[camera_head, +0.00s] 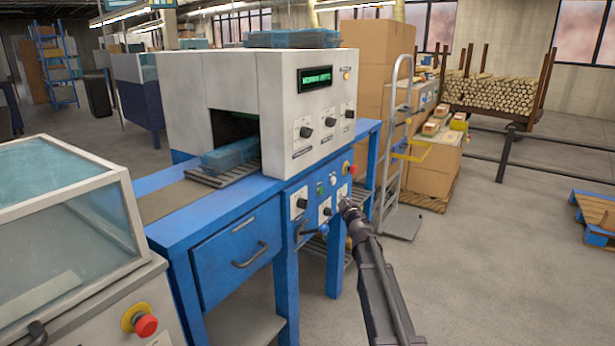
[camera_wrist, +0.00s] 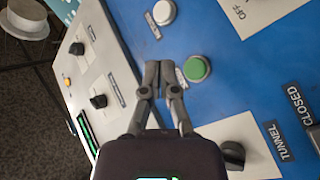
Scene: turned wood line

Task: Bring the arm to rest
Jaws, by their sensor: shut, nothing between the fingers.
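My gripper (camera_head: 347,205) is in front of the blue control panel (camera_head: 311,192) of the tunnel machine (camera_head: 225,95) in the head view. In the wrist view my gripper (camera_wrist: 157,75) has its fingers together, with nothing between them. The tips are beside the green button (camera_wrist: 197,68) and below the white button (camera_wrist: 163,11), over blue panel. I cannot tell whether they touch it. A black knob (camera_wrist: 232,153) is at lower right.
A glass-lidded machine (camera_head: 70,225) with a red stop button (camera_head: 145,325) stands at the left. A hand truck (camera_head: 400,150) and stacked boxes (camera_head: 437,165) stand behind my arm. A log rack (camera_head: 490,95) is farther back. Floor at the right is clear up to a blue pallet (camera_head: 595,212).

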